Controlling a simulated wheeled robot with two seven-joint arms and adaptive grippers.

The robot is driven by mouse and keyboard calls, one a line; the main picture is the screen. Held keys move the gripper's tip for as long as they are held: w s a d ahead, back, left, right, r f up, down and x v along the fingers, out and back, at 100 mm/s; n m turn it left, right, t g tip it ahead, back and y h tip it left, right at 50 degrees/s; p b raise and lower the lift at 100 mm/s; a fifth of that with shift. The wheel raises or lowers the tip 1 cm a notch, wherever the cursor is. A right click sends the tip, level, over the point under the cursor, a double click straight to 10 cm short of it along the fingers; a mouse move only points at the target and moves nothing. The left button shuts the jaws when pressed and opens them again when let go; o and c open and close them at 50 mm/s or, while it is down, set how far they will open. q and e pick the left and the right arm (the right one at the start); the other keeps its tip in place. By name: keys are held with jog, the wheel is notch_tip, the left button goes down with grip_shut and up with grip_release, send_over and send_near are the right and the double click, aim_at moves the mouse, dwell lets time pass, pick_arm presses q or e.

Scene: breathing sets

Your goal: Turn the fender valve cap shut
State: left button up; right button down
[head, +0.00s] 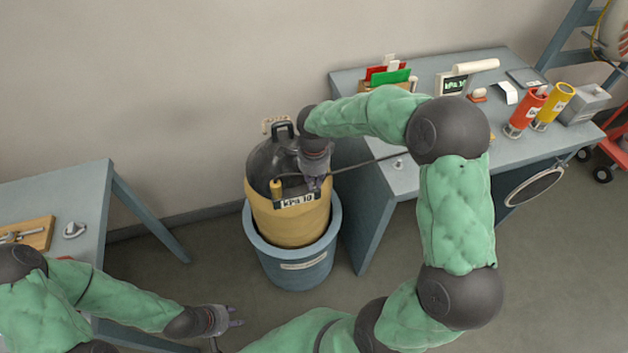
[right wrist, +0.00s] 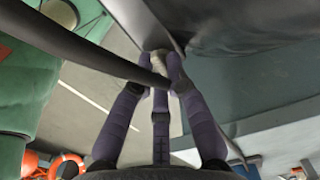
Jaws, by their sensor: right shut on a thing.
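The fender (head: 290,222) is a tan, black-topped cylinder with a "kPa 10" label, standing in a blue tub (head: 300,272). My right gripper (head: 314,184) is at the upper right of the fender, just above the label. In the right wrist view its fingers (right wrist: 160,68) close around a small pale piece (right wrist: 158,60), which looks like the valve cap. The fingers hide most of it, and I cannot tell how far it is turned. My left gripper (head: 238,316) is open and empty, low in the head view, away from the fender.
A dark hose (head: 365,163) runs from near my right gripper towards the right table (head: 375,190); it crosses my fingers in the wrist view. That table holds a gauge display (head: 452,84), red (head: 525,112) and yellow (head: 553,107) cylinders. A left table (head: 85,185) holds a wooden board (head: 35,235).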

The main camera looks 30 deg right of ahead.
aim_at(314, 183)
dwell(0.3)
jog(key=c, duration=1.2)
grip_release()
jog(key=shift+r, duration=0.15)
notch_tip(314, 183, up, 12)
jog(key=shift+f, duration=0.1)
jog(key=shift+f, duration=0.1)
